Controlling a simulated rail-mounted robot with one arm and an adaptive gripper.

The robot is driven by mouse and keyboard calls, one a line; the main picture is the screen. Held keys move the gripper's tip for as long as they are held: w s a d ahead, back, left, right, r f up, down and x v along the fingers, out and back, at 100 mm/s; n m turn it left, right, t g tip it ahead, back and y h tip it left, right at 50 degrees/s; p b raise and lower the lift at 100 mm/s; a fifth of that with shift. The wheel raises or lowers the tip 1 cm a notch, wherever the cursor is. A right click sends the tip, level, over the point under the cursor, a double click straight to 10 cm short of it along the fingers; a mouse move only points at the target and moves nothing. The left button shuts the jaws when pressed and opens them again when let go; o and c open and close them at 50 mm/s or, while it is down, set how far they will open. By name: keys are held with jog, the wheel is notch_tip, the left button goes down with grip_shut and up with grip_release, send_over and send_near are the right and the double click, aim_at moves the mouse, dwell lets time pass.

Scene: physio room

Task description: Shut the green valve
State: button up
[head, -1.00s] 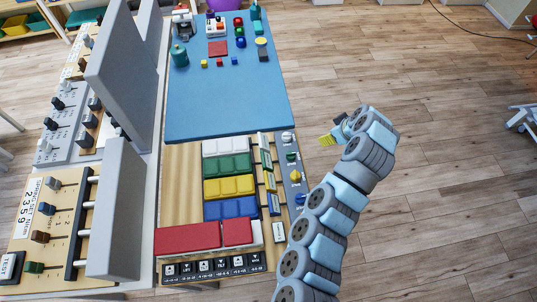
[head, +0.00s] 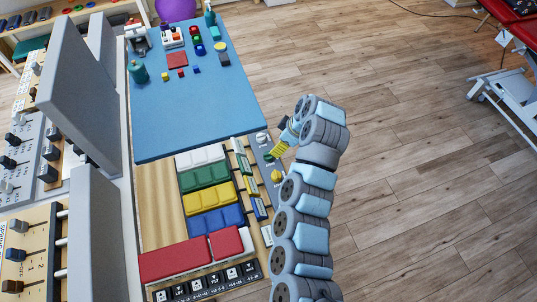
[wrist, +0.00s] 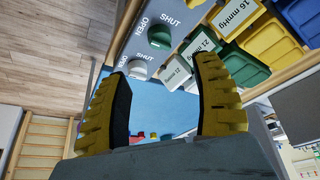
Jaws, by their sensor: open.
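The green valve (head: 269,157) is a small knob on the narrow grey strip along the right edge of the board, between a white knob (head: 262,138) and a yellow one (head: 277,176). In the wrist view the green valve (wrist: 160,37) lies beyond the fingertips, with OPEN and SHUT printed beside it; its exact setting is hard to tell. The white knob (wrist: 137,68) shows nearer the fingers. My gripper (head: 281,148), with yellow ribbed fingers, is close beside the green valve. In the wrist view my gripper (wrist: 165,75) is open, with nothing between its fingers.
A blue mat (head: 190,110) with small objects lies behind. Tall grey panels (head: 75,90) stand at left. The wooden floor at right is open.

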aim_at(269, 155)
jog(key=shift+b+x, duration=0.3)
jog(key=shift+x, duration=5.35)
grip_shut()
